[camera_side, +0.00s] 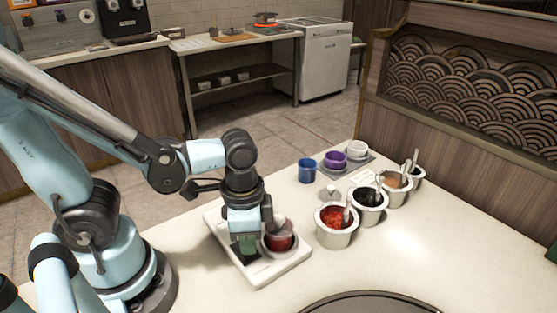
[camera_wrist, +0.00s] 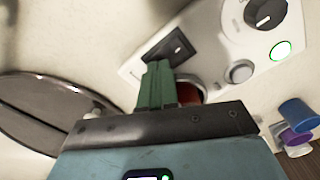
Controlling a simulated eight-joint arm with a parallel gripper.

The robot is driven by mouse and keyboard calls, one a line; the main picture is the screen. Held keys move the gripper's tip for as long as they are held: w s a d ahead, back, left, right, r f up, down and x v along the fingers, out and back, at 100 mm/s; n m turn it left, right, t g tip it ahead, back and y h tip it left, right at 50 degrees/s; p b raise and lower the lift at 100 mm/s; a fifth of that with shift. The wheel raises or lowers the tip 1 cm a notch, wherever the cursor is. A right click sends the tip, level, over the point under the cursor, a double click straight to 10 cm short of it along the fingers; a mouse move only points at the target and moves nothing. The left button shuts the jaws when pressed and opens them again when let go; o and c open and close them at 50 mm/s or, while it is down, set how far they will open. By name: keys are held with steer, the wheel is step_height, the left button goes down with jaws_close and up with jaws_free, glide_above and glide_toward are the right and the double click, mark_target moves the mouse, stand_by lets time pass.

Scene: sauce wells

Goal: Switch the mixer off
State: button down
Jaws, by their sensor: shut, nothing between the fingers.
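The mixer is a flat white unit (camera_side: 283,266) on the counter, with a cup of red sauce (camera_side: 279,240) on it. In the wrist view the mixer's white panel (camera_wrist: 222,38) carries a black dial (camera_wrist: 266,12), a green-lit ring button (camera_wrist: 280,50), a grey round button (camera_wrist: 240,72) and a black rectangular switch part (camera_wrist: 172,48). My gripper (camera_side: 247,250) points down over the mixer, beside the cup. Its green fingers (camera_wrist: 156,72) are shut and empty, close to the black switch part. They partly hide the cup; whether they touch the switch part is unclear.
Several sauce pots stand to the right, the nearest with red sauce (camera_side: 336,222). A blue cup (camera_side: 307,170), a purple cup (camera_side: 335,160) and a white cup (camera_side: 357,149) stand behind. A dark round plate (camera_side: 368,304) lies at the front.

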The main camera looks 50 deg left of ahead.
steer(key=shift+f, duration=0.4)
steer(key=shift+r, duration=3.55)
steer(key=w+a+r+n+t, duration=0.3)
steer(key=w+a+n+t, duration=0.3)
steer(key=w+t, duration=0.1)
steer(key=shift+w+a+r, duration=0.15)
steer(key=shift+w, duration=0.2)
